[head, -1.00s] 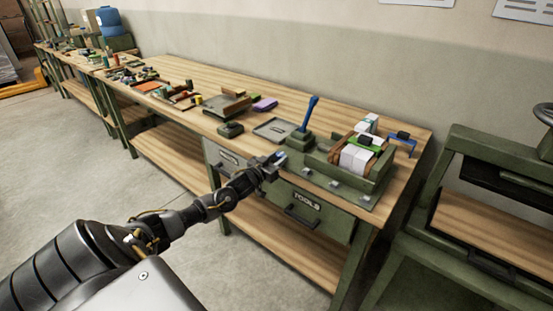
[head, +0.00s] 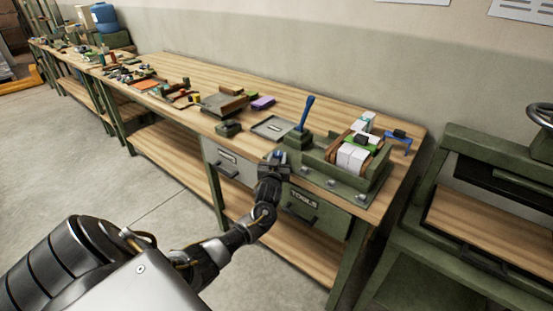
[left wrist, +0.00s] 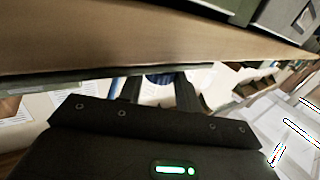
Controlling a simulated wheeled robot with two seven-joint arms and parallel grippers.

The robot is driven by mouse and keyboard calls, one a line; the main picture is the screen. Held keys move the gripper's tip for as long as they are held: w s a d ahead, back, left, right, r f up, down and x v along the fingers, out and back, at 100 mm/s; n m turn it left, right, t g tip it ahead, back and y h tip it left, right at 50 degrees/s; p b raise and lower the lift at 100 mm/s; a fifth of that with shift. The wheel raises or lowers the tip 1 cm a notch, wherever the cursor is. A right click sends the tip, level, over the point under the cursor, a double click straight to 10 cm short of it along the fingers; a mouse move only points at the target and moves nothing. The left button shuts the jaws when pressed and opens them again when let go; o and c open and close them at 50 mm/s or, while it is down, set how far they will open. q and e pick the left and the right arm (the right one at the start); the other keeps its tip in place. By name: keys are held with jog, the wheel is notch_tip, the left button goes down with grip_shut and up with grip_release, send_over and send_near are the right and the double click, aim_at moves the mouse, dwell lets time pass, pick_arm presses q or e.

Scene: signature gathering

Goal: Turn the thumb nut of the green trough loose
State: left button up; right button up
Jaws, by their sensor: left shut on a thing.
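The green trough (head: 368,186) stands at the right end of the bench, with white paper blocks (head: 352,158) in it. Several small pale metal fittings sit along its front base. My left gripper (head: 273,158) is at the bench's front edge, by the trough's left front corner. It is shut on a small blue, round thing, seen between the fingers (left wrist: 160,92) in the left wrist view as the thumb nut (left wrist: 160,78). The fingers hide most of the nut. My right gripper is not in view.
A blue-handled lever (head: 306,112) stands upright at the trough's left end. A grey tray (head: 272,128) and a dark green block (head: 228,128) lie left of it. Drawers (head: 315,205) sit below the bench top. A green press-like stand (head: 470,190) is at the right.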

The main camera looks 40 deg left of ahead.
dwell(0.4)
pick_arm(q)
jog(key=o, duration=1)
jog(key=b+v, duration=0.1)
jog(key=v, duration=1)
